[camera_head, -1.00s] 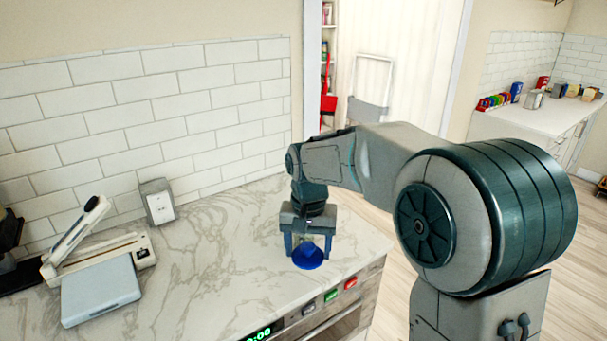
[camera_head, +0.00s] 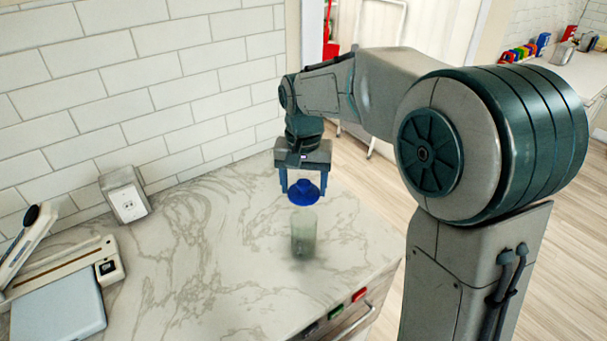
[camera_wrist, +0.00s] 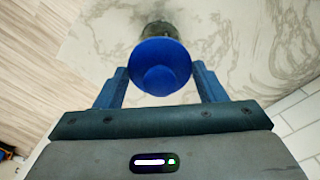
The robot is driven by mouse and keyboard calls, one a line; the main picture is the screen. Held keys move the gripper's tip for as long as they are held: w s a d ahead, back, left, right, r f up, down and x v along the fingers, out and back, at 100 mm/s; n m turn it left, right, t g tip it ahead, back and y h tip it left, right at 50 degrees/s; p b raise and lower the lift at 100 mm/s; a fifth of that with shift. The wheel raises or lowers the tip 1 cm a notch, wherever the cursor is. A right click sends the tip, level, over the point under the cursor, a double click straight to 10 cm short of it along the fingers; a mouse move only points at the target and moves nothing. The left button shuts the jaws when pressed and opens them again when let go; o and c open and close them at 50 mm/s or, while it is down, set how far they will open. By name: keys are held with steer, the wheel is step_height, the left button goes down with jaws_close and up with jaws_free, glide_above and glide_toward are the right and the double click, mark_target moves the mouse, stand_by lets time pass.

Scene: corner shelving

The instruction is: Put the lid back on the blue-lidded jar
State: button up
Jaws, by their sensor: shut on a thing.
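My gripper (camera_head: 303,182) is shut on the blue lid (camera_head: 304,194), a round disc with a raised knob. The lid is held off the counter, between the two blue fingers. In the wrist view the lid (camera_wrist: 160,62) shows its knob side toward the camera. The clear, greenish jar (camera_head: 304,238) stands upright and open on the marble counter, just below the lid in the head view. A visible gap separates lid and jar there. In the wrist view only the jar's far part (camera_wrist: 157,29) shows beyond the lid, which hides the rest.
The marble counter (camera_head: 215,255) is clear around the jar. A grey outlet box (camera_head: 125,195) stands by the tiled wall. A paper trimmer (camera_head: 65,270) and a pale blue flat device (camera_head: 58,312) lie at the left. Buttons (camera_head: 335,312) line the counter's front edge.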

steer(key=shift+s+f+b, duration=0.15)
steer(key=shift+f+b, duration=0.5)
steer(key=shift+f, duration=0.15)
steer(key=shift+f+b, duration=1.7)
steer(key=shift+f, duration=0.65)
steer(key=shift+f, duration=0.1)
steer(key=o, duration=1.3)
steer(key=shift+r+p, duration=2.75)
steer(key=shift+r, duration=0.8)
